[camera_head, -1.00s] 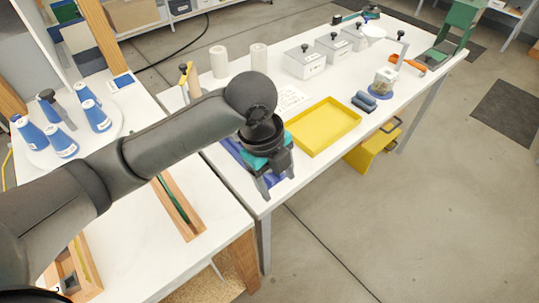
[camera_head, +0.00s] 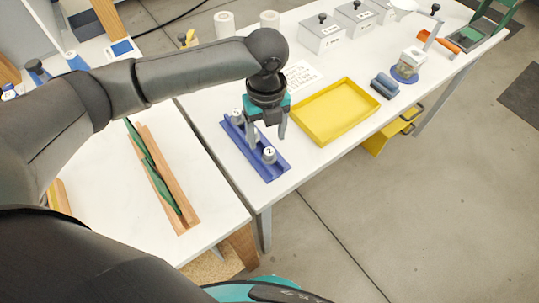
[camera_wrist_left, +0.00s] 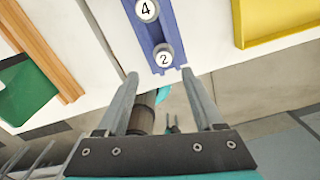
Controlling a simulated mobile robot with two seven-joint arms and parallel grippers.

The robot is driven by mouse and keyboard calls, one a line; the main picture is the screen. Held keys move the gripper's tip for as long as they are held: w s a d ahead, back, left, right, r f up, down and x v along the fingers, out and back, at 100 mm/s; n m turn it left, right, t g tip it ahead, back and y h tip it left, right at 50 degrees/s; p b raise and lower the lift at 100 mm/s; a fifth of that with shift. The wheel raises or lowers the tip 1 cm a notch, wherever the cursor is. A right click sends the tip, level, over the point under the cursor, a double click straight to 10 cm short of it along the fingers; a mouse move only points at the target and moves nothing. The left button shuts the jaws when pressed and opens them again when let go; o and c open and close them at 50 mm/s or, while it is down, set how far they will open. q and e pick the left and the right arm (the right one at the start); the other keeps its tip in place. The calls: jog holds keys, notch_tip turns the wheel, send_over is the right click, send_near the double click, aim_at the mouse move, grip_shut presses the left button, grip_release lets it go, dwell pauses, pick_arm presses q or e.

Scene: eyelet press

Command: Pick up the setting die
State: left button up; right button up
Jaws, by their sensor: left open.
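A blue rack (camera_head: 275,173) on the white table holds pale cylindrical dies with numbered tops. The die marked 2 (camera_head: 270,155) sits near its front end and also shows in the left wrist view (camera_wrist_left: 163,55). The die marked 4 (camera_wrist_left: 147,9) stands behind it. Another die (camera_head: 237,118) is at the far end. My left gripper (camera_head: 267,140) is open and empty, above the rack. In the wrist view its fingertips (camera_wrist_left: 160,74) lie either side of and just short of the die marked 2. Part of the rack is hidden behind the gripper.
A yellow tray (camera_head: 335,112) lies right of the rack. A wooden piece with green strips (camera_head: 160,178) lies on the left table.

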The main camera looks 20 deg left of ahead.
aim_at(269, 152)
pick_arm(q)
jog(key=shift+w+d+f+b, duration=0.15)
jog(key=shift+f+b, duration=0.1)
jog(key=shift+f, duration=1.3)
jog(key=shift+w+d+f+b, duration=0.1)
jog(key=shift+f+b, duration=0.1)
jog(key=shift+f, duration=1.3)
jog(key=shift+c, duration=0.3)
grip_shut()
